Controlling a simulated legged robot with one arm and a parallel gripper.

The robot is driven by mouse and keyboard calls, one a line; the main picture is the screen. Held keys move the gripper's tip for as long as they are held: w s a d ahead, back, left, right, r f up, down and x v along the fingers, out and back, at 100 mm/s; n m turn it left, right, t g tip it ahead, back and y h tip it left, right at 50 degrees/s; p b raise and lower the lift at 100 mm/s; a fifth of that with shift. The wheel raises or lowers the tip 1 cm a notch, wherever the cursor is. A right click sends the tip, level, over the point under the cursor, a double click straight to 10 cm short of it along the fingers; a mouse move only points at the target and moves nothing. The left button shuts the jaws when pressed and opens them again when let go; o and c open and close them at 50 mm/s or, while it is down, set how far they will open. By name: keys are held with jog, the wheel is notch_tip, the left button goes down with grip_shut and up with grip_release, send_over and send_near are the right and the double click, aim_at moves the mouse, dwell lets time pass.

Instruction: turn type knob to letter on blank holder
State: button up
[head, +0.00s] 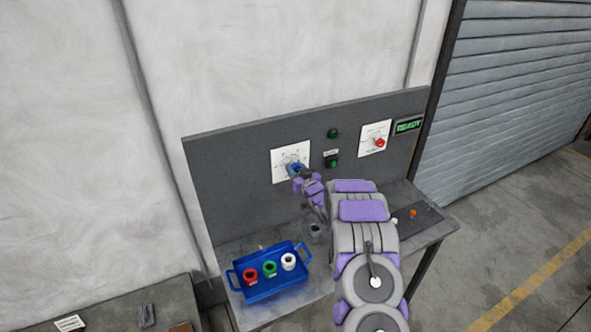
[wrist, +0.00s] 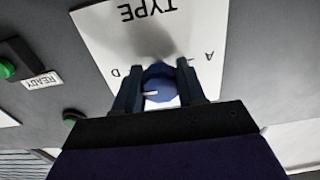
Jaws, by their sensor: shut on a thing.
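The type knob is blue (wrist: 160,88) and sits on a white plate (wrist: 150,35) marked TYPE. In the wrist view the plate appears upside down, with the letters D and A showing beside the knob; other letters are hidden. A white pointer mark on the knob points left in that view, toward the D side. My gripper (wrist: 158,92) is shut on the knob, one finger on each side. In the head view the knob (head: 295,169) is partly hidden by my gripper (head: 302,177). I cannot make out the blank holder's letter.
A blue tray (head: 272,294) with red, green and white cylinders stands on the bench at left.

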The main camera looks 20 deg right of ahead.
jog(key=shift+s+a+f, duration=0.1)
jog(key=shift+s+f, duration=0.1)
jog(key=shift+f, duration=0.6)
jog(key=o, duration=0.7)
jog(key=shift+c, duration=0.2)
jog(key=shift+o, duration=0.8)
jog(key=shift+w, duration=0.1)
jog(key=shift+o, duration=1.2)
jog(key=shift+w+d+r, duration=0.1)
jog(key=shift+d+r, duration=0.1)
jog(key=shift+r, duration=0.3)
jog(key=s+b, duration=0.1)
jog(key=s, duration=1.6)
jog(key=shift+s+d, duration=0.25)
jog(key=shift+d, duration=0.1)
